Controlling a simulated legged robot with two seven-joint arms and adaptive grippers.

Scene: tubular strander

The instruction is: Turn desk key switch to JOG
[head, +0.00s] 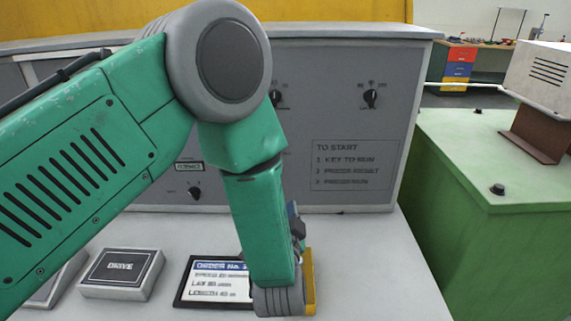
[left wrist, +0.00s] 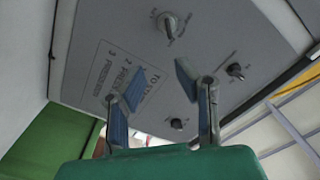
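The grey desk panel (head: 330,70) carries several dark rotary switches. One switch (head: 371,98) is at the upper right with small labels I cannot read. Another switch (head: 275,98) is partly hidden behind my left arm, and a lower switch (head: 195,190) sits under a small display. They also show in the left wrist view, at the bottom (left wrist: 178,123), right (left wrist: 236,70) and top (left wrist: 167,25). I cannot tell which is the key switch. My left gripper (left wrist: 152,92) is open and empty, its blue-padded fingers pointing at the panel, apart from the switches. My right gripper is out of view.
Printed start steps (head: 356,165) are at the panel's lower right. A DRIVE box (head: 121,270) and an order card (head: 210,285) lie on the desktop (head: 380,270). A green cabinet (head: 500,240) stands to the right. The desktop right of my gripper is clear.

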